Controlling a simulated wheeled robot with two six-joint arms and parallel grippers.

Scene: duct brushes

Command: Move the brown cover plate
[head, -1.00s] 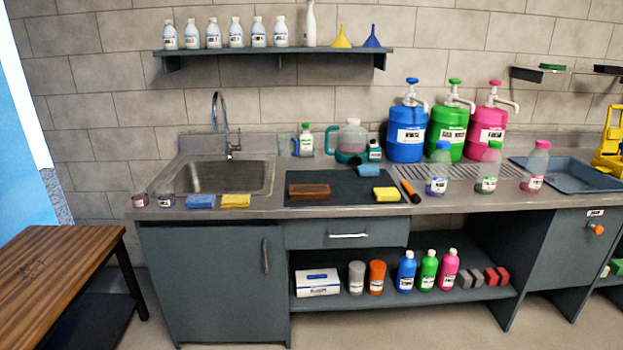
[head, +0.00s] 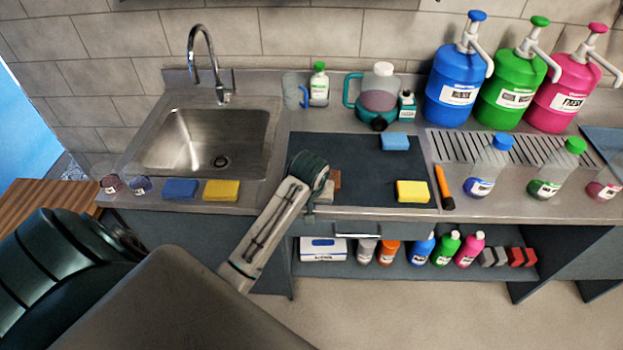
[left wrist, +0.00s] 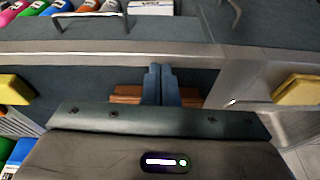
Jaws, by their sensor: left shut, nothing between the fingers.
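The brown piece, which I take as the cover plate (head: 336,181), lies on the dark mat (head: 305,145) beside the sink. In the head view my left wrist hides most of it. In the left wrist view the brown piece (left wrist: 125,98) shows on both sides of the fingers, low behind the gripper body. My left gripper (left wrist: 161,70) is shut and empty, with its fingers over the piece. I cannot tell whether they touch it. My right gripper is not in view.
A blue sponge (head: 395,142) and a yellow sponge (head: 412,191) lie on the mat. An orange-handled tool (head: 444,187) lies right of it. The sink (head: 210,140) is left. Pump bottles (head: 459,80) stand at the back right. The mat's middle is clear.

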